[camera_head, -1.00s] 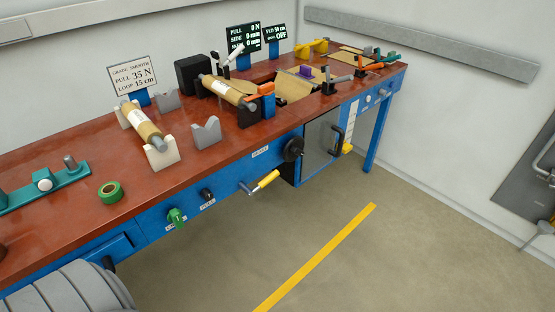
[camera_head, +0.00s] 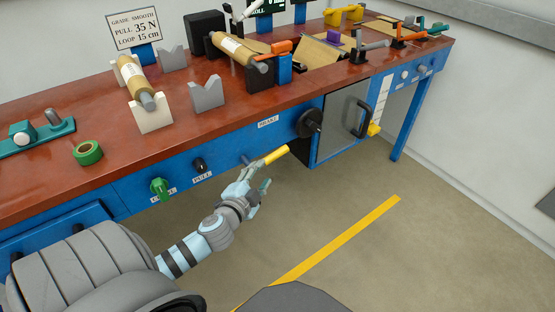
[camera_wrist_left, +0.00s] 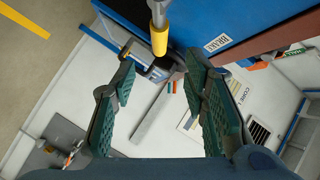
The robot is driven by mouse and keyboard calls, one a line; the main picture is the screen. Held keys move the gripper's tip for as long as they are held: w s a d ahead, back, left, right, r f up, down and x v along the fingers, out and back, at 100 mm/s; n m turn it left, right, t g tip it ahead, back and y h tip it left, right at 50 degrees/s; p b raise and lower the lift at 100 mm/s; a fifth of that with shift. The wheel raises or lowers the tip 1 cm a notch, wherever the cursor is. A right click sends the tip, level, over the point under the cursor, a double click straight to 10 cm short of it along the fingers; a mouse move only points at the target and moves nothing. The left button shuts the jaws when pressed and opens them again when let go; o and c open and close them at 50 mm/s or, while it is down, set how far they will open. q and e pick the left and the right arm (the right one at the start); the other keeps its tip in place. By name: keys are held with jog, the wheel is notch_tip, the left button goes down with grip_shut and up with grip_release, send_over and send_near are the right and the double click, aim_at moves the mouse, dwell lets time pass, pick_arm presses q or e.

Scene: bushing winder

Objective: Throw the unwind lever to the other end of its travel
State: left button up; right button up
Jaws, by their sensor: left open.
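A lever with a metal shank and yellow grip (camera_head: 275,155) sticks out from the blue front of the bench. It also shows at the top of the left wrist view (camera_wrist_left: 159,40). An orange-handled lever (camera_head: 272,50) stands on the bench beside the brown roll (camera_head: 235,50). No label reading "unwind" is legible. My left gripper (camera_head: 258,177) is open and empty, just below and in front of the yellow grip. In the wrist view the grip lies between the spread fingertips and beyond them; contact cannot be told. My right gripper is not in view.
A green knob (camera_head: 159,187) and a black knob (camera_head: 200,164) sit on the bench front to the left. A black handwheel (camera_head: 310,122) by the brake label and a grey door (camera_head: 343,125) lie to the right. The floor in front is clear.

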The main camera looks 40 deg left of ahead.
aim_at(275, 157)
pick_arm(q)
jog(key=b+x, duration=0.1)
jog(key=x, duration=1.1)
jog(key=shift+w+a+f+b, duration=0.1)
jog(key=shift+w+f+b, duration=0.1)
jog(key=shift+w+b, duration=0.2)
grip_shut()
